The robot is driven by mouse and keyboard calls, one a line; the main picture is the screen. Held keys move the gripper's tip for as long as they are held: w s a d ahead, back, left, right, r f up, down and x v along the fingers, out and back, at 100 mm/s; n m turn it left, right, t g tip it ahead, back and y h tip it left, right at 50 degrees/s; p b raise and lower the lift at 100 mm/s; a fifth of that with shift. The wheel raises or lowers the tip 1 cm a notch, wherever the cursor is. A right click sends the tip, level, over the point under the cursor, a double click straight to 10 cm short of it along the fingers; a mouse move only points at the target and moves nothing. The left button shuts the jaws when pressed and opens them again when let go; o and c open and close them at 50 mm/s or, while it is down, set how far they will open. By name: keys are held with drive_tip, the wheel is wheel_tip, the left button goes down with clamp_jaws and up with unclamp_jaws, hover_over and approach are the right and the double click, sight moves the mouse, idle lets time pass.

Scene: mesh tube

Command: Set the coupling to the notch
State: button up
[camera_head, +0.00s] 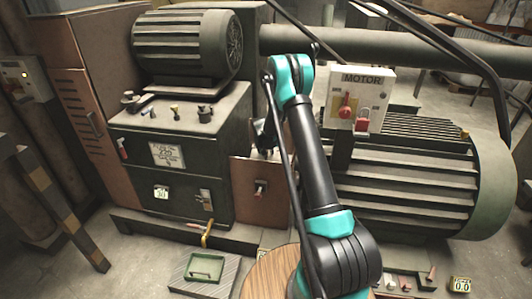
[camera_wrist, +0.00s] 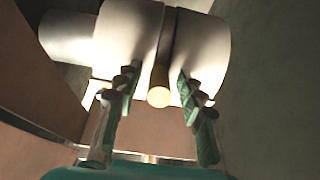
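In the wrist view a pale, rounded metal body, apparently the coupling (camera_wrist: 205,45), is split by a dark vertical gap. A short brass-coloured pin (camera_wrist: 159,90) sticks out below the gap. My gripper (camera_wrist: 160,75) is open, with one green finger on each side of the pin. The fingertips overlap the pale body in the picture; I cannot tell whether they touch it. In the head view my gripper (camera_head: 262,133) is partly hidden by my arm, near the machine's right side. The coupling and any notch cannot be made out there.
A box marked MOTOR (camera_head: 362,78) with a red switch and red padlock stands above the large ribbed motor (camera_head: 420,175). A smaller motor (camera_head: 185,45) sits on the dark cabinet (camera_head: 165,165) at left. A green tray (camera_head: 205,267) lies in front. Brown panels flank my gripper.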

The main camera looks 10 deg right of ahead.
drive_tip(key=v, duration=1.2)
idle(0.4)
drive_tip(key=s+d+r+n, duration=0.1)
drive_tip(key=s+d+r, duration=0.15)
drive_tip(key=s, duration=0.55)
drive_tip(key=s+d+r, duration=0.1)
drive_tip(key=s+r, duration=0.3)
drive_tip(key=s, duration=0.3)
drive_tip(key=s+d+r+n, duration=0.1)
drive_tip(key=s+d+r, duration=0.15)
drive_tip(key=s, duration=0.55)
drive_tip(key=s+d+f+n+y, duration=0.1)
drive_tip(key=s+f, duration=0.1)
drive_tip(key=s, duration=2)
drive_tip(key=shift+s+d+n+g+y, duration=0.15)
drive_tip(key=shift+s+n+g+y, duration=0.15)
drive_tip(key=shift+g, duration=0.1)
